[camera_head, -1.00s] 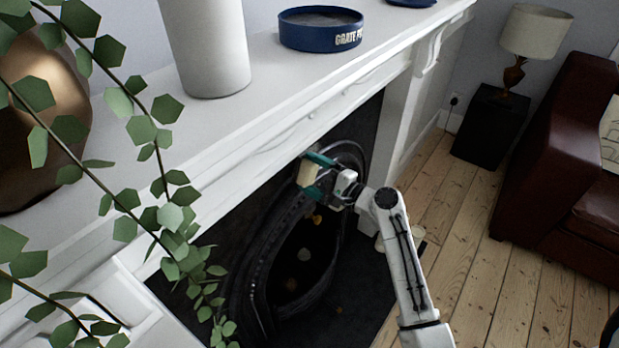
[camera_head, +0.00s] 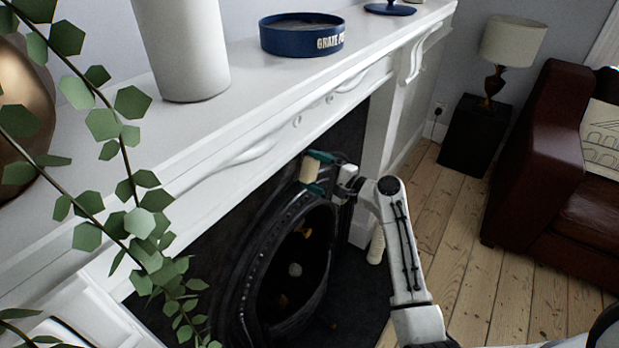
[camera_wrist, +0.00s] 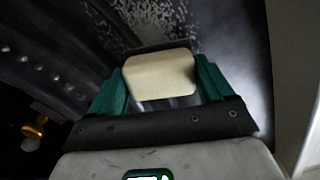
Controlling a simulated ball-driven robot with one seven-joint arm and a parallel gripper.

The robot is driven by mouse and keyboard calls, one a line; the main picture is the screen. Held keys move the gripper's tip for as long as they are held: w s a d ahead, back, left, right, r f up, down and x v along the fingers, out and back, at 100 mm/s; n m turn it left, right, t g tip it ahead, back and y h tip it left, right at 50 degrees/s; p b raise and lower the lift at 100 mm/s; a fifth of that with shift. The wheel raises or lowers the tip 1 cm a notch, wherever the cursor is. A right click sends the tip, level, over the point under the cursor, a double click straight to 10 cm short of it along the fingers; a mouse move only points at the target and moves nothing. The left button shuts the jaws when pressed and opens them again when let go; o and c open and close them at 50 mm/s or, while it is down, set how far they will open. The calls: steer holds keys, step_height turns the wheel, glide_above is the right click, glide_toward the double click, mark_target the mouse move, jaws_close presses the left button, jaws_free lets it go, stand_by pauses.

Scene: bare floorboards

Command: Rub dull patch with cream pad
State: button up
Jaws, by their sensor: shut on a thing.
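My gripper (camera_head: 322,174) is shut on the cream pad (camera_head: 310,167) in front of the upper part of the black cast-iron fireplace (camera_head: 262,262). In the wrist view the pad (camera_wrist: 160,76) sits between my green fingers, with a dark strip along its far edge. A mottled, speckled grey patch (camera_wrist: 110,28) shows on the dark iron beyond the pad, and a smoother, paler sheen lies to the right. The pad hides part of the iron, and I cannot tell whether it touches the surface.
The white mantel shelf (camera_head: 250,88) overhangs the fireplace, bearing a white vase (camera_head: 182,50) and a blue grate polish tin (camera_head: 300,38). Leafy stems (camera_head: 130,190) hang at left. A dark red sofa (camera_head: 545,150) and black side table (camera_head: 475,135) stand right, with bare floorboards (camera_head: 465,260) between.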

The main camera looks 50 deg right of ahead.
steer(key=d+b, duration=0.1)
steer(key=d, duration=0.3)
steer(key=shift+w, duration=0.15)
stand_by(0.4)
steer(key=shift+a+r+p, duration=0.1)
steer(key=shift+a+p, duration=0.8)
steer(key=shift+a, duration=0.6)
steer(key=shift+a+p, duration=1.05)
steer(key=shift+a, duration=1.3)
steer(key=shift+s+a+p, duration=0.2)
steer(key=shift+a+p, duration=0.55)
steer(key=shift+a, duration=1)
steer(key=shift+s+a+p, duration=0.15)
steer(key=shift+a+p, duration=0.55)
steer(key=shift+a, duration=1)
steer(key=shift+w+r+p, duration=0.15)
steer(key=shift+r+p, duration=0.35)
steer(key=shift+r, duration=0.1)
steer(key=shift+w+d+f+b, duration=0.1)
steer(key=shift+d+b, duration=0.75)
steer(key=shift+d, duration=1.25)
steer(key=shift+d+f+b, duration=0.1)
steer(key=shift+d+b, duration=0.7)
steer(key=shift+d, duration=1.3)
steer(key=shift+w+d+r+b, duration=0.1)
steer(key=shift+d+b, duration=0.2)
steer(key=shift+d, duration=0.45)
steer(key=shift+w+d+r+b, duration=0.1)
steer(key=shift+d+b, duration=0.15)
steer(key=shift+d, duration=0.45)
